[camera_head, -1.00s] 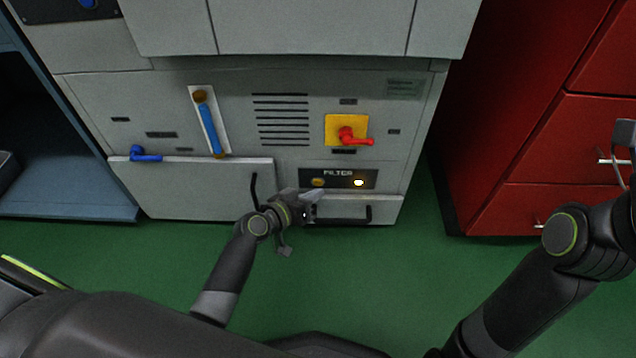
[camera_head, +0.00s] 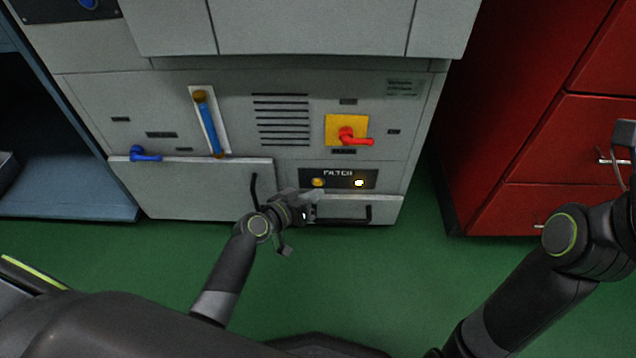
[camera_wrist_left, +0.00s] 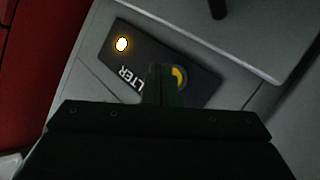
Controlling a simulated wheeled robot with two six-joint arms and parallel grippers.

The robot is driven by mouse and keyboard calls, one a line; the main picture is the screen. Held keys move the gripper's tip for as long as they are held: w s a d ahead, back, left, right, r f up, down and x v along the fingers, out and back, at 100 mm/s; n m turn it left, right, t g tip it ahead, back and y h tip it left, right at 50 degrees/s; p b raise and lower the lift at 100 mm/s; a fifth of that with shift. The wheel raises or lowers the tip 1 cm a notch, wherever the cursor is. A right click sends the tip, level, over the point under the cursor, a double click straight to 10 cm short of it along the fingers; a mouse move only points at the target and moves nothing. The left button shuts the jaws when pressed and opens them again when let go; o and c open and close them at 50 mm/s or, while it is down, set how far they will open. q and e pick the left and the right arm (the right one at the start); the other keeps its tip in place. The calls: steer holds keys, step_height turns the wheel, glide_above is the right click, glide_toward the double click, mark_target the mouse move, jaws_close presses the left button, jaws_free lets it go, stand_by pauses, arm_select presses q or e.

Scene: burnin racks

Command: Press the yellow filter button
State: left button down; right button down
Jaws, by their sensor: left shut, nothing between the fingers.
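The yellow filter button (camera_head: 318,183) is a small round button at the left of the dark panel marked FILTER (camera_head: 338,174). In the left wrist view the button (camera_wrist_left: 180,77) shows partly behind the fingertips. My left gripper (camera_head: 316,196) is shut and empty, with its tips just below the button in the head view. In the left wrist view the shut fingers (camera_wrist_left: 160,84) overlap the panel beside the button; I cannot tell whether they touch it. My right gripper (camera_head: 625,140) is only partly visible at the right edge.
A bright round lamp (camera_head: 359,183) sits right of the button. A red rotary switch (camera_head: 350,137) on a yellow plate is above. A dark bar handle (camera_head: 345,220) is below. Red drawers (camera_head: 545,140) stand at right. Green floor (camera_head: 400,270) is clear in front.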

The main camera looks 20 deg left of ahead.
arm_select(q)
steer(key=shift+w, duration=0.15)
stand_by(0.4)
steer(key=shift+w+a, duration=0.15)
steer(key=shift+w, duration=0.1)
steer(key=shift+w+a+b, duration=0.1)
steer(key=shift+w+b, duration=0.3)
stand_by(0.6)
stand_by(0.4)
steer(key=shift+s+d, duration=0.25)
steer(key=shift+s, duration=0.55)
steer(key=s, duration=0.2)
steer(key=s+d, duration=0.1)
steer(key=s, duration=0.2)
steer(key=shift+d+p, duration=0.2)
steer(key=shift+p, duration=0.15)
steer(key=shift+f, duration=0.2)
